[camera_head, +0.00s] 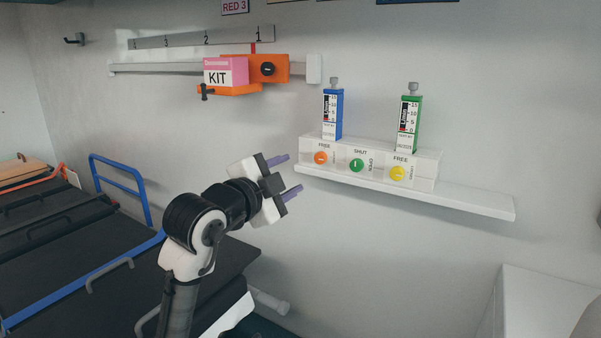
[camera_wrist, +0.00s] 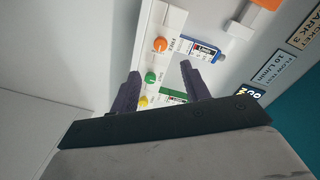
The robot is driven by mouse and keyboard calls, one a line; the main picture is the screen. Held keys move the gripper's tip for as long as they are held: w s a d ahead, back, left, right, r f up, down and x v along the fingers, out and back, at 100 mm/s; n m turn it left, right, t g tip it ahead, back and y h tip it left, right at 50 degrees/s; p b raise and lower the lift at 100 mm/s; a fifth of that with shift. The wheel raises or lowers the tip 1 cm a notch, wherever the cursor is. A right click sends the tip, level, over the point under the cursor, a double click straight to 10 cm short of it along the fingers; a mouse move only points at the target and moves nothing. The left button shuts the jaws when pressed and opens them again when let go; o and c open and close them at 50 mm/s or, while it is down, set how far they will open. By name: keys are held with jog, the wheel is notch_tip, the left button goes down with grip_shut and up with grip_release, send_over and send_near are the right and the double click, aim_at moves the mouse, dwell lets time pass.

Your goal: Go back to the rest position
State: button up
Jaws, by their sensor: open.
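My gripper (camera_head: 285,177) is open and empty in the head view, with its two purple fingers spread. It is raised in the air to the left of the wall shelf and points toward the wall. In the wrist view the fingers of my gripper (camera_wrist: 155,95) stand apart, with the valve panel beyond them. The panel's lower part is partly hidden by the fingers and the gripper body.
The white valve panel (camera_head: 335,162) has orange, green and yellow knobs, with blue and green gauges above. It sits on a wall shelf (camera_head: 470,202). A pink KIT box (camera_head: 226,72) rests on an orange rail carriage (camera_head: 269,69). A blue-railed stretcher (camera_head: 75,245) stands at left.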

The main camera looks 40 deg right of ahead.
jog(key=shift+v, duration=1)
